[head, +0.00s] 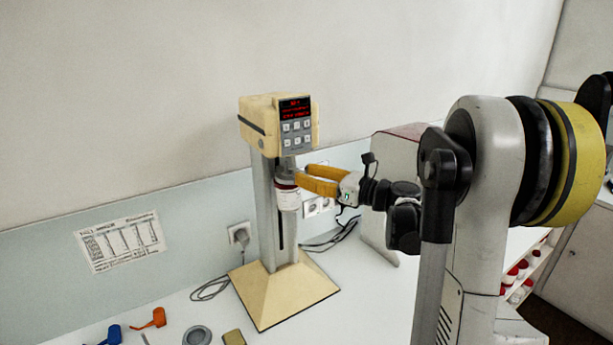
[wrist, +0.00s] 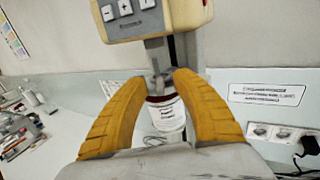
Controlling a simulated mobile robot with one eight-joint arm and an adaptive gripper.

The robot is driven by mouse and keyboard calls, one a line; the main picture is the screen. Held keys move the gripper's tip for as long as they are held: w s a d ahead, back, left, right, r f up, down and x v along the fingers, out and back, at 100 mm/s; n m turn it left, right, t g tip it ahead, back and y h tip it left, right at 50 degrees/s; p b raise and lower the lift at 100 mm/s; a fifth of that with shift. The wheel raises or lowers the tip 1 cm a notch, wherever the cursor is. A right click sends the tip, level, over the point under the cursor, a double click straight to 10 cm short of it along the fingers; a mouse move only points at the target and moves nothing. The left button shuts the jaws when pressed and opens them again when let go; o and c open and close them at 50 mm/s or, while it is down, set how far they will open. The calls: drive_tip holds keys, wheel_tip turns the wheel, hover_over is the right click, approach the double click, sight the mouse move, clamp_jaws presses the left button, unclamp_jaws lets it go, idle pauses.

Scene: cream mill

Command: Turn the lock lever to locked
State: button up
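The cream mill (head: 277,120) stands on the bench, with a cream head, red display, grey column and cream base. Its head also shows at the top of the wrist view (wrist: 165,14). A white-labelled jar (head: 289,199) with a dark red band hangs below the head, in front of the column. Above the jar, in the wrist view, is a small grey metal part (wrist: 158,82); I cannot tell surely whether this is the lock lever or how it is turned. My gripper (wrist: 157,78) has its orange fingers apart, either side of this part and the jar top. No grip shows.
Orange (head: 150,318) and blue (head: 112,334) tools and a grey round piece (head: 197,336) lie at the bench's front left. Cables and wall sockets (head: 240,233) are behind the mill. A printed sheet (head: 122,242) hangs on the wall.

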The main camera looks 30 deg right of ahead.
drive_tip(key=v, duration=1.2)
idle(0.3)
